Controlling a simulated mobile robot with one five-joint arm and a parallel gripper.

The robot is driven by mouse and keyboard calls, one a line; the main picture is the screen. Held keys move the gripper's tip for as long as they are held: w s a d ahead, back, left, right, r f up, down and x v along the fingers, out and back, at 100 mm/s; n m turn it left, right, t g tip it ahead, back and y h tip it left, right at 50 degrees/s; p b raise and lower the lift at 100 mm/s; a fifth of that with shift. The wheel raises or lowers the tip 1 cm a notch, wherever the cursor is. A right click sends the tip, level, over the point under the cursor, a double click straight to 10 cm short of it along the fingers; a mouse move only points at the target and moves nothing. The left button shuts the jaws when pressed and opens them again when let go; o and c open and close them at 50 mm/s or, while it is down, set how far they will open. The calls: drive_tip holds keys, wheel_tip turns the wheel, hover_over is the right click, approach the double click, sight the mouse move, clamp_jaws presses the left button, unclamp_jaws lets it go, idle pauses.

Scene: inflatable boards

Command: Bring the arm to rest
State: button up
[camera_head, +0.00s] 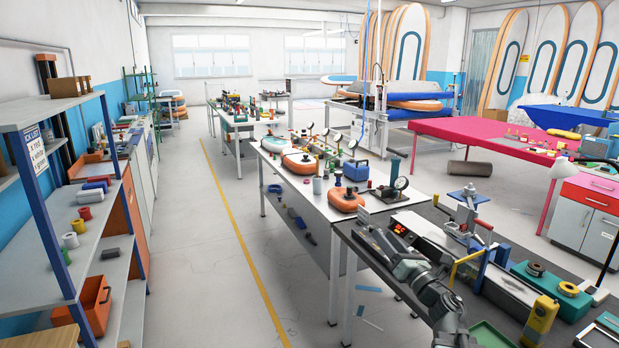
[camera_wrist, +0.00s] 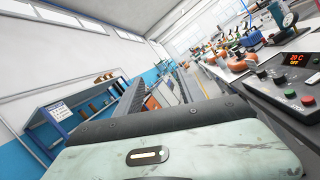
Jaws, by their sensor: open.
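My arm (camera_head: 432,290) reaches up and left from the bottom of the head view, over the dark-topped bench. My gripper (camera_head: 376,241) is at its far end, above the bench's front left part. In the wrist view my gripper (camera_wrist: 158,92) shows two dark fingers set apart, pointing away past the pale green wrist housing (camera_wrist: 200,155). The gripper is open, and nothing shows between the fingers. From the head view I cannot tell how far the gripper is above the bench top.
A control box with a red display (camera_wrist: 297,59) is close on the right in the wrist view. The dark bench (camera_head: 352,233) carries a sealing machine and a yellow meter (camera_head: 539,320). A blue shelf rack (camera_head: 45,210) stands left. The floor aisle (camera_head: 215,255) is clear.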

drive_tip(key=w+d+f+m+g+h+p, duration=0.15)
drive_tip(key=w+f+m+h, duration=0.3)
drive_tip(key=m+h, duration=0.9)
drive_tip(key=s+f+m+g+y+p, duration=0.1)
drive_tip(key=s+f+m+g+y, duration=0.15)
drive_tip(key=f+m+g, duration=0.6)
drive_tip(key=s+a+f+m+g+y, duration=0.1)
drive_tip(key=s+a+f+m+g, duration=0.2)
drive_tip(key=s+f+m, duration=0.4)
drive_tip(key=s+a+f+m+g+y, duration=0.1)
drive_tip(key=s+a+f+m+g, duration=0.2)
drive_tip(key=s, duration=1.1)
wheel_tip(320, 180, down, 4)
drive_tip(key=m+g, duration=0.3)
drive_tip(key=shift+m, duration=0.4)
drive_tip(key=shift+a, duration=0.1)
